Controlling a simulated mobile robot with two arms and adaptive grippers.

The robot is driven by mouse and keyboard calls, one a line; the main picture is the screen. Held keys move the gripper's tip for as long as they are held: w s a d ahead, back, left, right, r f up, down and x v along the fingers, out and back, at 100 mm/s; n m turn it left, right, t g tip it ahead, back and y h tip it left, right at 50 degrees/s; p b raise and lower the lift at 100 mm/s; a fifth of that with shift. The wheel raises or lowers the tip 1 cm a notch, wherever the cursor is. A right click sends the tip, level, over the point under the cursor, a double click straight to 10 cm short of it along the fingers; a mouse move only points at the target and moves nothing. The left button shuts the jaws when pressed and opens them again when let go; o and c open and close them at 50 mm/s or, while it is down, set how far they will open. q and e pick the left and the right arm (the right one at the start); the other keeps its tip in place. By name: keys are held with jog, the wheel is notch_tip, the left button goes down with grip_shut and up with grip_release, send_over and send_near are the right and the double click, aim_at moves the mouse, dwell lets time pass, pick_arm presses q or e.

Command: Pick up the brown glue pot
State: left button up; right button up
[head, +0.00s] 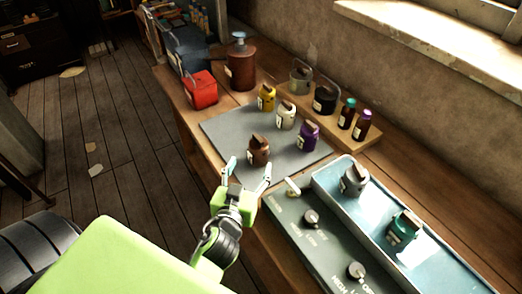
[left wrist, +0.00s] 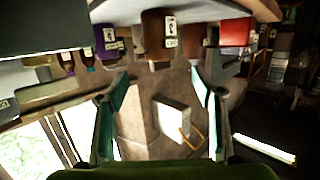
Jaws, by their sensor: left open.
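The brown glue pot (head: 259,152) stands upright near the front edge of the grey mat (head: 225,128), with a label on its side. My left gripper (head: 249,169) is open just in front of it, with one fingertip toward each side. No contact shows. In the left wrist view, which looks upside down, the brown pot (left wrist: 157,35) is at the top middle, beyond the open, empty jaws (left wrist: 160,76). My right gripper is not in view.
Yellow (head: 267,98), white (head: 286,117) and purple (head: 308,137) pots stand behind on the mat. A control panel (head: 290,245) and a blue tray (head: 330,184) with two pots lie to the right. A red box (head: 201,89) and brown pump bottle (head: 241,68) stand farther back.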

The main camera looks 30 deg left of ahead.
aim_at(257, 150)
pick_arm(q)
jog(key=x, duration=0.2)
jog(key=p+x, duration=0.1)
jog(key=x, duration=0.1)
jog(key=shift+w+r, duration=0.15)
jog(key=shift+r, duration=0.15)
jog(key=shift+x, duration=1.05)
jog(key=shift+w+a+f+p, duration=0.1)
jog(key=shift+w+f+p, duration=0.1)
jog(key=shift+w+p, duration=0.1)
jog(key=shift+w, duration=0.3)
jog(key=p+x, duration=0.1)
jog(key=x, duration=0.2)
jog(key=shift+w, duration=0.15)
jog(key=shift+w+a+f, duration=0.15)
jog(key=shift+w, duration=0.25)
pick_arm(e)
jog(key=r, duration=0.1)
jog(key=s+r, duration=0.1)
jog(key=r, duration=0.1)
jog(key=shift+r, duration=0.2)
